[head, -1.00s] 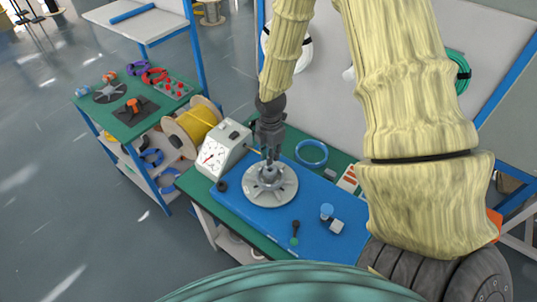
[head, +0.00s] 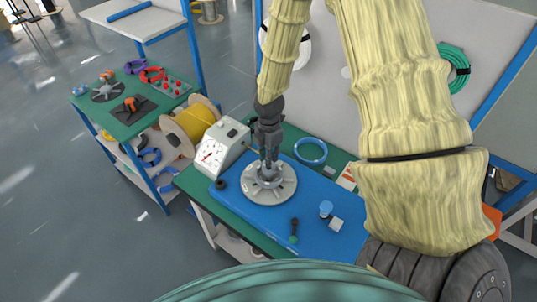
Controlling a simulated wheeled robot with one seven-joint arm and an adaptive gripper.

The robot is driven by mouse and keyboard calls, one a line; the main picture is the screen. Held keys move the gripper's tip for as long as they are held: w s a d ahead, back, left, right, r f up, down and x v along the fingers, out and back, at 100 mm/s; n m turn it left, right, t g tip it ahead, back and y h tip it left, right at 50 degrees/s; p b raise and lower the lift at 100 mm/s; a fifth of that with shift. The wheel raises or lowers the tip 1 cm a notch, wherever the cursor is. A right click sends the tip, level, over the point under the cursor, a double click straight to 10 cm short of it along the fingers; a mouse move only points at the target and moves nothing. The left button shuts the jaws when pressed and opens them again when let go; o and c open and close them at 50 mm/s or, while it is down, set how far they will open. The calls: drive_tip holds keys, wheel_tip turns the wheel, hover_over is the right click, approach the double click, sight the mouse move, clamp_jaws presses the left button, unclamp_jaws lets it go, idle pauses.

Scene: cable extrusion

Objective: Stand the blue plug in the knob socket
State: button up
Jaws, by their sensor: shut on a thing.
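A light blue plug (head: 326,207) with a rounded top stands on the blue mat (head: 275,222), right of a grey slotted disc (head: 257,194). The disc lies flat on the mat and has a raised grey hub (head: 267,182) at its middle. My gripper (head: 268,169) points down over this hub, apart from the blue plug. Its fingers are shut on a grey part at the hub. The fingers hide much of that part, and I cannot tell whether it is separate from the disc. I cannot make out which piece is the knob socket.
A white gauge box (head: 222,147) stands close left of my gripper. A blue ring (head: 310,151) lies behind to the right. The mat's front left is clear.

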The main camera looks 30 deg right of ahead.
drive_tip(key=shift+f+b, duration=0.45)
drive_tip(key=shift+f, duration=0.6)
drive_tip(key=shift+f, duration=0.4)
idle(0.5)
drive_tip(key=o, duration=0.9)
wheel_tip(320, 180, up, 6)
drive_tip(key=p, duration=0.4)
drive_tip(key=shift+f+p, duration=0.25)
drive_tip(key=shift+p, duration=0.05)
drive_tip(key=shift+r, duration=1.25)
